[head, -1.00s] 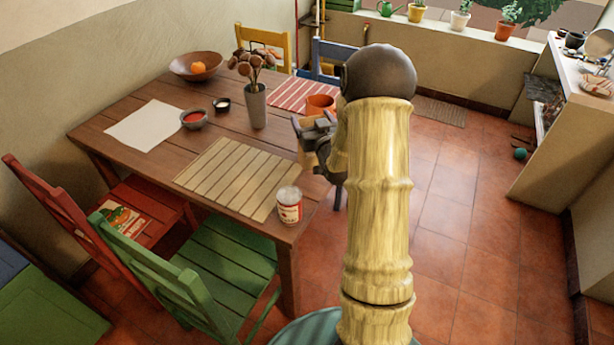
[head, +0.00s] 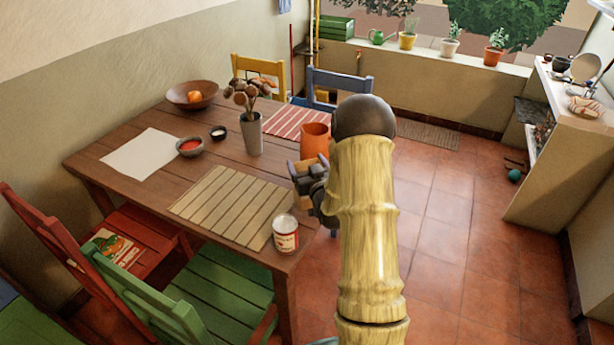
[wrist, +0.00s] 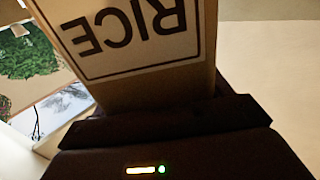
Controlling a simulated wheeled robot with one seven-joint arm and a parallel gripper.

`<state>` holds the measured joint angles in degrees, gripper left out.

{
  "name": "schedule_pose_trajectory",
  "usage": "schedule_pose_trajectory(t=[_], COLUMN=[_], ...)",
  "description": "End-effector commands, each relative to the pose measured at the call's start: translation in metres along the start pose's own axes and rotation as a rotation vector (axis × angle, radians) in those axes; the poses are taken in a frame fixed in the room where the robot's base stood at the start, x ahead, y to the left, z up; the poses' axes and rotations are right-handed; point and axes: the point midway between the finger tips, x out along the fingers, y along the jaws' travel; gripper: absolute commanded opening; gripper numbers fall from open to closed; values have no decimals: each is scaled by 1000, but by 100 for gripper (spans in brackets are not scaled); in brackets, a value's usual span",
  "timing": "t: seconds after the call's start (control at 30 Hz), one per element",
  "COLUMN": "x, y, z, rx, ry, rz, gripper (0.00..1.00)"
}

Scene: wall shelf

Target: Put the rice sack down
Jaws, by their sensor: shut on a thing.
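The rice sack (wrist: 135,40) fills the upper middle of the wrist view. It is tan with a white panel, and its dark letters RICE read upside down. My gripper (head: 308,180) is shut on it. In the head view only a small tan part of the sack (head: 303,168) shows between the dark fingers, and my arm hides the rest. My gripper is at the right edge of the wooden table (head: 150,190), in front of the orange mug (head: 315,139). I cannot tell whether the sack touches the table.
A red-and-white can (head: 285,234) stands at the table's near corner. A slatted placemat (head: 222,205) lies left of my gripper. A vase of dried flowers (head: 251,133) stands behind it. Green (head: 215,290) and red (head: 110,235) chairs stand at the near side. Floor (head: 450,250) at right is clear.

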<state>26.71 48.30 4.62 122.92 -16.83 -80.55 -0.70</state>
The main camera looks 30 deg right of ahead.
Motion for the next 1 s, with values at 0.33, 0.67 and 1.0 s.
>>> schedule_pose_trajectory(t=[0.33, 0.67, 1.0], x=[0, 0, 0], y=[0, 0, 0], z=[14, 40, 43], rx=[2, -1, 0], ry=[0, 5, 0], rz=[1, 1, 1], gripper=[23, 23, 91])
